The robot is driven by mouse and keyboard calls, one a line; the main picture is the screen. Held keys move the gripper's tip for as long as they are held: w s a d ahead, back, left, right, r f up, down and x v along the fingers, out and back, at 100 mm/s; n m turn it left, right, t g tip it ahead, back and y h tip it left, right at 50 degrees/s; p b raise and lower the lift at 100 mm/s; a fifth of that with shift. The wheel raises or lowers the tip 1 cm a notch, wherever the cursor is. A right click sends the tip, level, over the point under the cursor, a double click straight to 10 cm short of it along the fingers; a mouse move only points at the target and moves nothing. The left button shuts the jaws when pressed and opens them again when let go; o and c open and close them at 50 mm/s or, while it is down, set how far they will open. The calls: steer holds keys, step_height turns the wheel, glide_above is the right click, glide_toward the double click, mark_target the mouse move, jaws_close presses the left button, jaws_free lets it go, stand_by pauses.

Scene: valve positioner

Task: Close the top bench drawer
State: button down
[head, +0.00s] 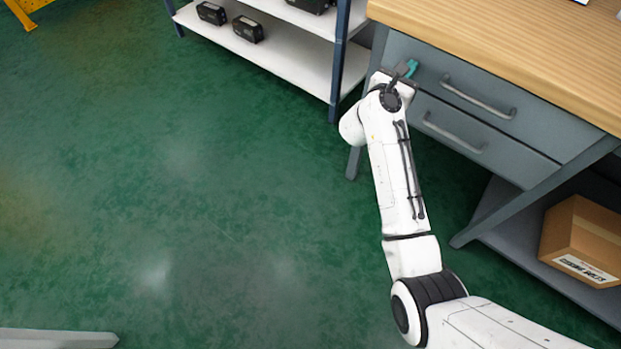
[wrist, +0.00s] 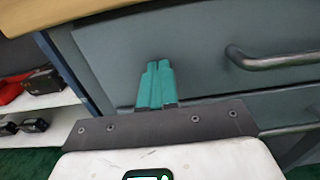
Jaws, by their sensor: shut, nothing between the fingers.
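The top bench drawer (head: 525,125) has a grey front with a bar handle (head: 478,98), under the wooden bench top. Its front looks about flush with the bench frame in the head view. My gripper (head: 411,67) is at the left end of this drawer front, left of the handle. In the wrist view the teal fingers (wrist: 157,82) are shut together with nothing between them, pointing at the grey drawer front (wrist: 195,60). The handle (wrist: 270,60) is to their right. I cannot tell whether the fingertips touch the front.
A second drawer (head: 480,140) with its own handle sits below. The wooden bench top (head: 520,45) overhangs above. A shelf unit (head: 290,50) with dark devices stands to the left. A cardboard box (head: 585,240) sits on the bench's lower shelf.

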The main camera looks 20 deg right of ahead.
steer(key=shift+w+d+r, duration=0.15)
steer(key=shift+r, duration=0.05)
steer(key=p+v, duration=0.1)
steer(key=v, duration=1)
steer(key=shift+f+p, duration=0.2)
steer(key=shift+p, duration=0.1)
steer(key=shift+r, duration=0.1)
